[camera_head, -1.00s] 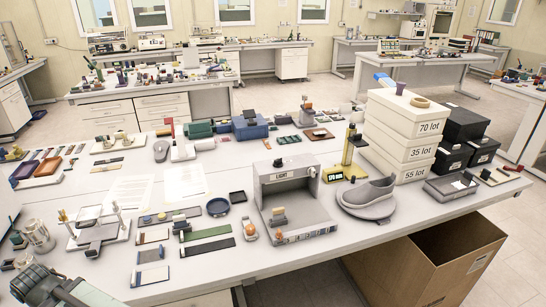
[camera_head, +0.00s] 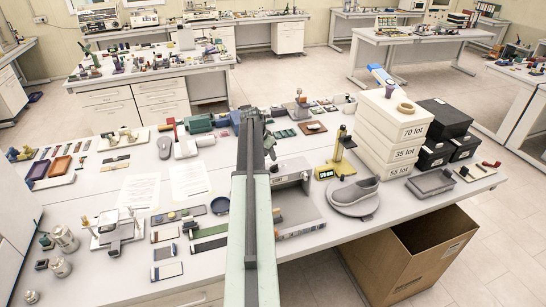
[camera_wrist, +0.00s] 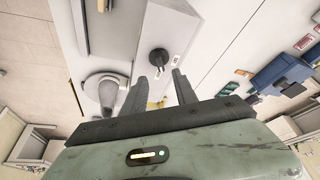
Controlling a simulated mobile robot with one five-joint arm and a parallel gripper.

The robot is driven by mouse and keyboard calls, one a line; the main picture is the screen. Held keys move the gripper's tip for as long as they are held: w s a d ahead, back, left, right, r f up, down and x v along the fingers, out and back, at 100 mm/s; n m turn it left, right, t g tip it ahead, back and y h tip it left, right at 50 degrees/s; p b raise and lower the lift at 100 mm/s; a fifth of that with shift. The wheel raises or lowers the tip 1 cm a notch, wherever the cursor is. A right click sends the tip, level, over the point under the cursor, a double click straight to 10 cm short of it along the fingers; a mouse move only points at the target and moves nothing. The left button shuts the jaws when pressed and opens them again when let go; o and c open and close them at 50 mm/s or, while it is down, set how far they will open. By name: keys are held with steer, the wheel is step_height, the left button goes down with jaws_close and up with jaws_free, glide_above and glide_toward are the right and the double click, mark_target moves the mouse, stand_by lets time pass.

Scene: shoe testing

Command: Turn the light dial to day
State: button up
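The grey light box (camera_head: 298,205) stands on the table in the head view, partly hidden behind my arm. In the wrist view, the box's pale top (camera_wrist: 178,32) carries a round black dial (camera_wrist: 158,57). Small white labels sit beside the dial, too small to read, so I cannot tell its setting. My gripper (camera_wrist: 158,74) is open and empty, its two dark fingers apart. The dial shows between and just beyond the fingertips, with no clear contact. In the head view my gripper (camera_head: 270,150) is over the box and the dial is hidden.
A grey shoe (camera_head: 353,192) on a round stand and a yellow gauge (camera_head: 338,158) stand right of the box. Stacked white lot boxes (camera_head: 391,137) are farther right. Blue and green boxes (camera_head: 200,124) lie behind. Flat strips and a dark round dish (camera_head: 220,205) lie left.

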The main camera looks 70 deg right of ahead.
mark_target(274, 165)
steer(key=b+x, duration=0.7)
steer(key=x, duration=0.1)
steer(key=shift+w+f+b, duration=0.1)
steer(key=shift+b, duration=0.2)
steer(key=shift+a, duration=0.1)
